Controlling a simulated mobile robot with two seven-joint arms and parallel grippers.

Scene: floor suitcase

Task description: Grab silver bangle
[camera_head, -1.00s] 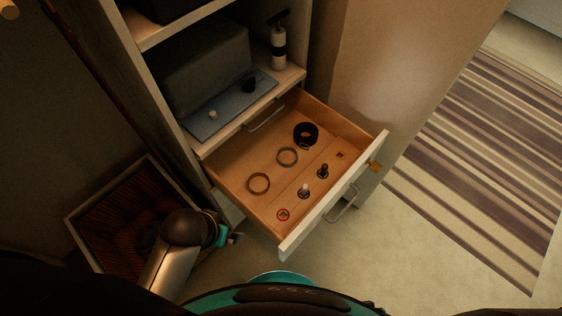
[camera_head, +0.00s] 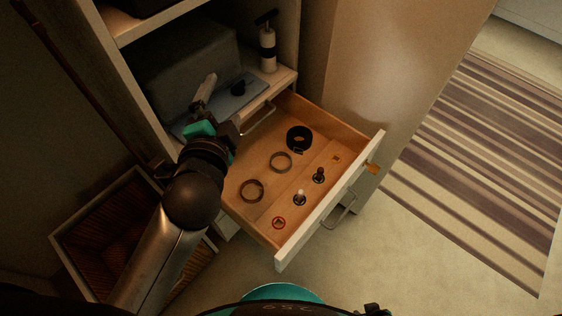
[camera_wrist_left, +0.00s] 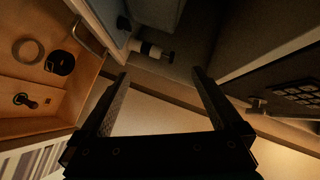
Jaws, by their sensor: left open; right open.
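Two bangles lie flat in the open wooden drawer (camera_head: 300,225). The greyer one, which looks like the silver bangle (camera_head: 281,162), is near the middle. A browner bangle (camera_head: 251,191) lies nearer the left side; the warm light makes their colours hard to tell apart. My left gripper (camera_head: 222,108) is open and empty, above the drawer's back left corner by the shelf, apart from both bangles. In the left wrist view, its fingers (camera_wrist_left: 160,73) are spread, and one bangle (camera_wrist_left: 28,51) shows at the far left. My right gripper is not in view.
A black coiled band (camera_head: 299,138), two small upright items (camera_head: 319,175) and a red ring (camera_head: 279,223) share the drawer. A bottle (camera_head: 268,50) stands on the shelf above. A dark open box (camera_head: 100,235) sits at lower left; striped rug at right.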

